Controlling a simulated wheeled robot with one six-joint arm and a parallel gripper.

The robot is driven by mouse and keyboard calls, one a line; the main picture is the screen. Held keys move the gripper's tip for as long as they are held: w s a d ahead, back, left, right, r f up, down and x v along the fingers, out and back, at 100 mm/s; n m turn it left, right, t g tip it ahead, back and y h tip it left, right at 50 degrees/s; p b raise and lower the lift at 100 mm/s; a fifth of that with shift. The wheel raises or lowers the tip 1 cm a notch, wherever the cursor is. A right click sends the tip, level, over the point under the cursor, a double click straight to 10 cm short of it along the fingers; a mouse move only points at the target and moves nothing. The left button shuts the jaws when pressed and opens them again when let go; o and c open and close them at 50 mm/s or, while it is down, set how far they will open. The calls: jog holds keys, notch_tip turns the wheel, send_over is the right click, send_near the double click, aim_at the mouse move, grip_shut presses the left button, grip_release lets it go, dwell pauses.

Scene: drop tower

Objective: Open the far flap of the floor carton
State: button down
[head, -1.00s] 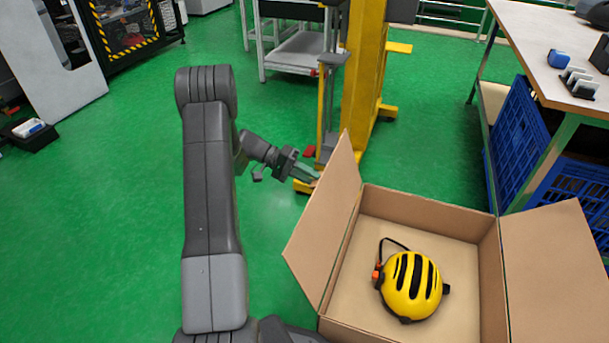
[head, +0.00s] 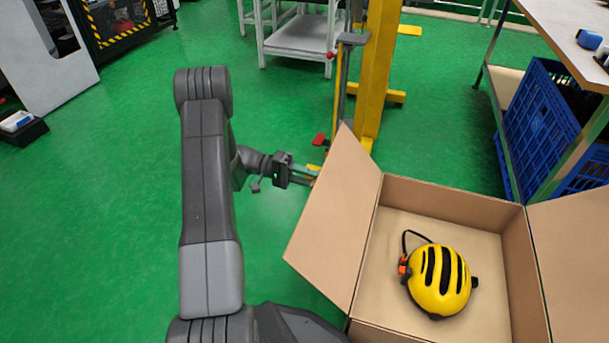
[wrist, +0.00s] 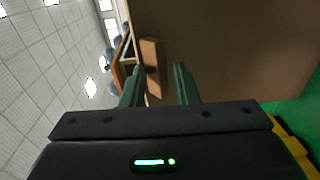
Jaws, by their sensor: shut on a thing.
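The floor carton (head: 450,202) is a brown cardboard box at lower right in the head view, with its top open. Its left-hand flap (head: 335,215) stands up and leans outward to the left. Its right-hand flap (head: 575,245) is folded outward. My gripper (head: 310,175) is at the outer side of the left-hand flap, near its upper edge; the fingertips are partly hidden. In the wrist view my gripper (wrist: 158,82) has its two green fingers at a broad cardboard face (wrist: 240,45). It is shut on the flap, though the contact is hard to see.
A yellow helmet (head: 438,280) with a dark strap lies inside the carton. A yellow post (head: 378,75) stands behind the carton. A workbench with a blue crate (head: 540,125) below is at right.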

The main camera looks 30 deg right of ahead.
jog(key=shift+s+d+f, duration=0.2)
jog(key=shift+s+f, duration=0.45)
jog(key=shift+f, duration=0.25)
jog(key=c, duration=1.3)
grip_release()
jog(key=shift+d+f, duration=0.1)
jog(key=shift+o, duration=1.3)
jog(key=shift+s+d, duration=0.15)
jog(key=p+v, duration=0.1)
jog(key=v, duration=0.3)
jog(key=p+v, duration=0.1)
jog(key=v, duration=0.4)
jog(key=r+p+v, duration=0.1)
jog(key=v, duration=0.4)
jog(key=shift+w+d, duration=0.1)
jog(key=shift+w, duration=0.15)
jog(key=c, duration=0.4)
jog(key=shift+s, duration=0.1)
jog(key=b+x, duration=0.2)
jog(key=x, duration=0.8)
jog(key=shift+s+d, duration=0.15)
jog(key=shift+s, duration=0.05)
jog(key=shift+f, duration=0.2)
